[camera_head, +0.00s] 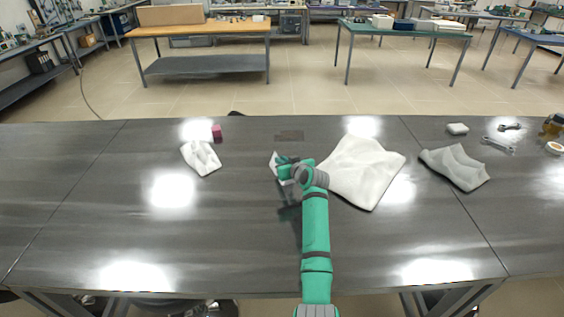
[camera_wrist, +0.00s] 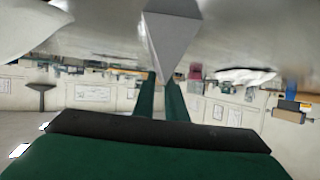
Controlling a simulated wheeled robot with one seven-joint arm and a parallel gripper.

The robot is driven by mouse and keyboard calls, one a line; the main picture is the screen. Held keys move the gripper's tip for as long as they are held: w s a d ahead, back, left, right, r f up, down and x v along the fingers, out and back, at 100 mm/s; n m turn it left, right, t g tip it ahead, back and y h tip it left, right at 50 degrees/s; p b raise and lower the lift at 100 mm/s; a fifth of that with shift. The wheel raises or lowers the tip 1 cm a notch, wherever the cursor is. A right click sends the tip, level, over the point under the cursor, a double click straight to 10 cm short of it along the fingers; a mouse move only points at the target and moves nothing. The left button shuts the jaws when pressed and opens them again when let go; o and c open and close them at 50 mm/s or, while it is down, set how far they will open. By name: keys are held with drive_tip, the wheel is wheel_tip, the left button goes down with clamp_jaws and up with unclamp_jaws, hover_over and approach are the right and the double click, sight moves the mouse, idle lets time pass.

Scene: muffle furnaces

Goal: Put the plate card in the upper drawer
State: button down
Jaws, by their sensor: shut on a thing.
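My gripper (camera_head: 283,168) is over the middle of the dark table, shut on a thin pale piece, which I take to be the plate card (camera_head: 274,160). In the wrist view the two green fingers of my gripper (camera_wrist: 160,88) close on a grey, pointed, flat-faced piece, the plate card (camera_wrist: 172,40). I cannot tell whether the card touches the table. No drawer shows in either view.
A large white cloth (camera_head: 360,172) lies just right of my gripper. A smaller cloth (camera_head: 201,158) and a red cube (camera_head: 217,131) lie left. A grey cloth (camera_head: 454,166), white block (camera_head: 457,128) and wrench (camera_head: 498,145) lie right. The table's front left is clear.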

drive_tip(key=c, duration=1.7)
unclamp_jaws()
drive_tip(key=shift+f, duration=0.15)
drive_tip(key=shift+s, duration=0.1)
